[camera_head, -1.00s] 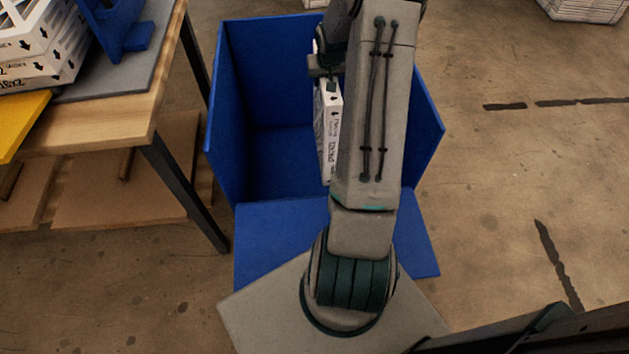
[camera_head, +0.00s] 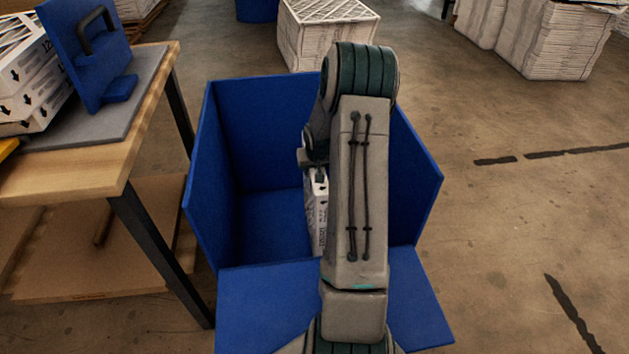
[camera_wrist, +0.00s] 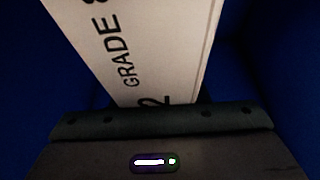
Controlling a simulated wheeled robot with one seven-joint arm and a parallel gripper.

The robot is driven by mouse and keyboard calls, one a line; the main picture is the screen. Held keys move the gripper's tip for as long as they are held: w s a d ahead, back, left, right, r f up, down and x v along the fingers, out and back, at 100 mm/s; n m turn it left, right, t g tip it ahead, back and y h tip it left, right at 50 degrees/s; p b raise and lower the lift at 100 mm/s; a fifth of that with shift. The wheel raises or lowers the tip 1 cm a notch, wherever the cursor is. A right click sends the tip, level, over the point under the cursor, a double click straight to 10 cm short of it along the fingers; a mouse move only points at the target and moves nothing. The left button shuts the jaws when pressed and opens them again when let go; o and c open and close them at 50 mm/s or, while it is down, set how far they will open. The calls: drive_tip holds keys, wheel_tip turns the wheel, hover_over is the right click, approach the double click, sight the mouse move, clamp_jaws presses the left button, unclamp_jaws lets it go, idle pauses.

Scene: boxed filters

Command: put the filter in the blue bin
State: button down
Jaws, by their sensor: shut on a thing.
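The filter (camera_head: 317,212) is a thin white boxed panel with dark print, upright inside the blue bin (camera_head: 225,150), and partly hidden behind my arm. My gripper (camera_head: 314,168) is shut on the filter's top edge, within the bin's walls. The wrist view shows the filter's white side (camera_wrist: 140,50) with "GRADE" lettering held at the jaws, with blue bin surfaces around it. Whether the filter's lower edge touches the bin floor cannot be told.
A wooden table (camera_head: 70,190) at left holds stacked white filters (camera_head: 35,95) and a blue stand with a handle (camera_head: 90,50) on a grey mat. A filter stack (camera_head: 325,35) stands behind the bin.

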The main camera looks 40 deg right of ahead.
drive_tip(key=shift+f+b, duration=0.35)
drive_tip(key=shift+f, duration=1.2)
drive_tip(key=shift+f, duration=0.15)
drive_tip(key=c, duration=0.8)
unclamp_jaws()
drive_tip(key=shift+c, duration=0.2)
